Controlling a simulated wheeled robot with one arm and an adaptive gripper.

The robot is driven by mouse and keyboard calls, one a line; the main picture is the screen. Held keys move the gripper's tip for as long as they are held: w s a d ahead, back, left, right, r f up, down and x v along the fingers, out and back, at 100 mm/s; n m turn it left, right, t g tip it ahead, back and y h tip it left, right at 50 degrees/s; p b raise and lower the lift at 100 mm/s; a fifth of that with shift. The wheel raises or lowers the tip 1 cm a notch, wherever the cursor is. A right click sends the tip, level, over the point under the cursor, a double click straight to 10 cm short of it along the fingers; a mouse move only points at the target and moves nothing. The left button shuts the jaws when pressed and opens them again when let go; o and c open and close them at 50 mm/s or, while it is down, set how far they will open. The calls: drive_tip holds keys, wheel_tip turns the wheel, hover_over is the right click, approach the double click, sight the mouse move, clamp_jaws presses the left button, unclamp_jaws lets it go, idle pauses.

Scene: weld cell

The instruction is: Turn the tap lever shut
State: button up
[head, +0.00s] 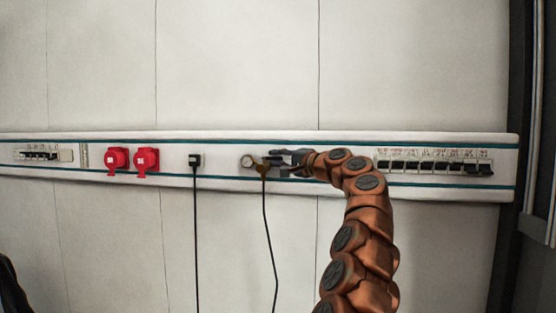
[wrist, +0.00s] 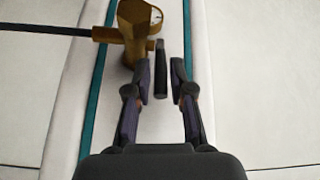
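The brass tap (wrist: 134,32) is on the white wall rail, at the top of the wrist view. It shows small in the head view (head: 262,168), left of my gripper. Its dark lever (wrist: 160,68) points from the tap toward my palm. My gripper (wrist: 161,79) is open, with its two fingers on either side of the lever. The lever lies nearer the left finger; gaps seem to show on both sides. In the head view my gripper (head: 283,162) reaches the tap from the right, and the lever cannot be made out there.
A dark hose (head: 270,230) hangs from the tap. Along the rail (head: 230,180) are two red sockets (head: 131,160), a black plug with cable (head: 195,160) and a row of black switches (head: 434,167) right of my arm. The wall above is clear.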

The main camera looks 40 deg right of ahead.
clamp_jaws()
drive_tip(key=p, duration=0.2)
drive_tip(key=y+p, duration=0.1)
drive_tip(key=p, duration=0.1)
drive_tip(key=shift+w+d+r+n, duration=0.1)
drive_tip(key=shift+d+r+n, duration=0.05)
drive_tip(key=shift+r+n, duration=0.2)
drive_tip(key=p, duration=0.1)
drive_tip(key=n+y+p, duration=0.1)
drive_tip(key=p, duration=0.1)
drive_tip(key=shift+w+d+f+g, duration=0.1)
drive_tip(key=shift+f+g, duration=0.2)
drive_tip(key=shift+g, duration=0.1)
drive_tip(key=shift+y, duration=0.4)
drive_tip(key=shift+o, duration=2)
unclamp_jaws()
drive_tip(key=v, duration=1.2)
